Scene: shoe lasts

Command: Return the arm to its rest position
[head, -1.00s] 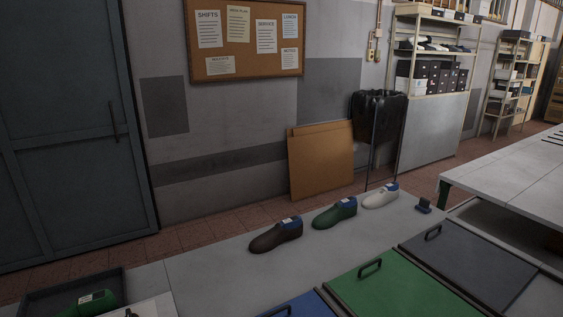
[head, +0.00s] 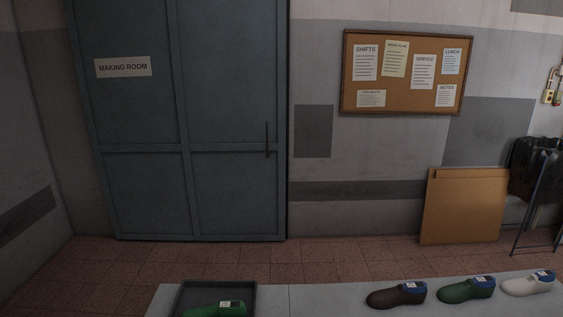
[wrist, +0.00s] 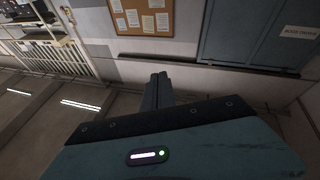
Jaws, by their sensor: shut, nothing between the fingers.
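My gripper (wrist: 158,88) shows in the wrist view, its two fingers together with nothing between them. It points toward the wall, with the notice board (wrist: 140,17) and the blue-grey door (wrist: 258,35) beyond it, and touches nothing that I can see. My gripper and arm do not show in the head view.
In the head view, a brown shoe last (head: 396,295), a green one (head: 466,289) and a white one (head: 528,283) stand in a row on the grey table (head: 318,299). A dark tray (head: 253,288) at the left holds another green last (head: 215,309). Brown boards (head: 463,207) lean on the wall.

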